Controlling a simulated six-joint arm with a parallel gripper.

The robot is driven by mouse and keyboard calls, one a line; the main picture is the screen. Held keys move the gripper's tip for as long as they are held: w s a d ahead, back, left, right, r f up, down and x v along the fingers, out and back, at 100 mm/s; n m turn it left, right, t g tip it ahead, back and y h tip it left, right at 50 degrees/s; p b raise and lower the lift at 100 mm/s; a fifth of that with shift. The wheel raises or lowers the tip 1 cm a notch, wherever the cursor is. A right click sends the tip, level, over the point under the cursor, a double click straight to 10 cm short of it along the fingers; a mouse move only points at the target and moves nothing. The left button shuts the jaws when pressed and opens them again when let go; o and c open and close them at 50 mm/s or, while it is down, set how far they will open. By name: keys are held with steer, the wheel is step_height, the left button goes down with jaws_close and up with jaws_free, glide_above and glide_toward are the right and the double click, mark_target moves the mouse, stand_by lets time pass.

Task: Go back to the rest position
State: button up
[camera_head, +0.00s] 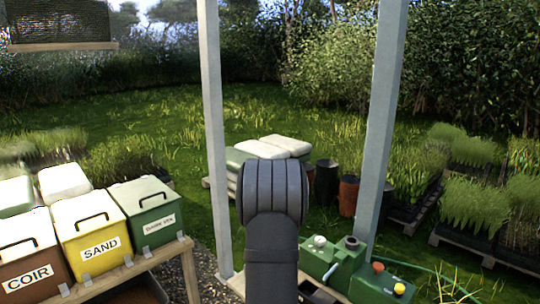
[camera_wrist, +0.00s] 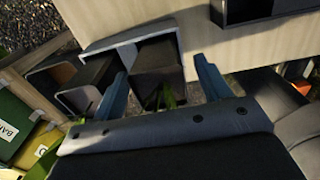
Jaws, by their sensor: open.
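In the wrist view my gripper (camera_wrist: 160,67) shows as two blue-grey fingers set wide apart. A dark square pot (camera_wrist: 158,60) shows between them, with a gap on each side, and green leaves show below it. The pot stands at a grey open-sided box (camera_wrist: 100,53) on a pale wooden surface (camera_wrist: 205,18). I cannot tell how far the fingers are from the pot. In the head view only my dark arm rises in the middle; the gripper is hidden there.
Bins labelled COIR (camera_head: 30,262) and SAND (camera_head: 92,228) and a green bin (camera_head: 150,212) stand on a wooden bench at left. Pale posts (camera_head: 214,130) (camera_head: 382,120) flank my arm. A green device (camera_head: 350,270) stands right of it. A dark tray (camera_wrist: 250,10) lies at the wrist view's top.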

step_height(320, 180, up, 16)
steer(key=f, duration=0.1)
step_height(320, 180, down, 16)
steer(key=shift+f, duration=0.15)
step_height(320, 180, up, 7)
stand_by(0.4)
steer(key=shift+r, duration=2.75)
steer(key=shift+f, duration=0.1)
